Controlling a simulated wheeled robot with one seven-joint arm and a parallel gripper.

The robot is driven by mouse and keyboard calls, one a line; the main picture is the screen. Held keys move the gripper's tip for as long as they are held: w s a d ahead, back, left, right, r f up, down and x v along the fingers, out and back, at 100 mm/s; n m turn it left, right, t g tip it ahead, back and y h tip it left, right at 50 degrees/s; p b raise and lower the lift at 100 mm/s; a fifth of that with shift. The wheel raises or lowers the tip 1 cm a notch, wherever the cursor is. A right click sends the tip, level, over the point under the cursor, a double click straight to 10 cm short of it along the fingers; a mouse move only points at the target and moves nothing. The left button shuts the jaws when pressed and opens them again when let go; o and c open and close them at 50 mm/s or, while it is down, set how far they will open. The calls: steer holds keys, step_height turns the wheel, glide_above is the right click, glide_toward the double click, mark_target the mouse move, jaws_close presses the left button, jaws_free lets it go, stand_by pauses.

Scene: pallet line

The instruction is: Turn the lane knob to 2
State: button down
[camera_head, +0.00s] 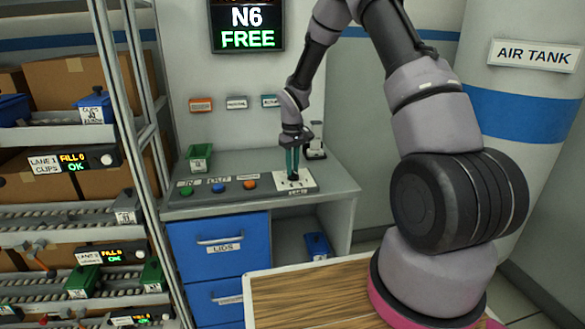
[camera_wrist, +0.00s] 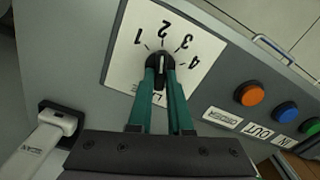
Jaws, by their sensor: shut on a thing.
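The lane knob (camera_wrist: 161,59) is a small black dial with a white pointer line. It sits on a white plate (camera_wrist: 122,75) printed 1, 2, 3, 4 in an arc. The pointer faces up in the wrist view, roughly toward the 2; its exact alignment is hard to tell. My gripper (camera_wrist: 161,72) has teal fingers shut on the knob from both sides, hiding the lower part of the plate. In the head view my gripper (camera_head: 292,164) reaches down to the white plate (camera_head: 308,181) at the right of the grey console.
Green, blue and orange buttons (camera_head: 249,184) line the console (camera_head: 235,203) left of the plate. A white-and-black device (camera_wrist: 48,135) stands close on the plate's other side. A green bin (camera_head: 199,156) sits at the console's back. A shelf rack (camera_head: 131,100) stands left.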

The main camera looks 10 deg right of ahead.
steer(key=c, duration=0.8)
jaws_free()
steer(key=shift+c, duration=0.2)
steer(key=shift+r, duration=0.1)
step_height(320, 180, up, 11)
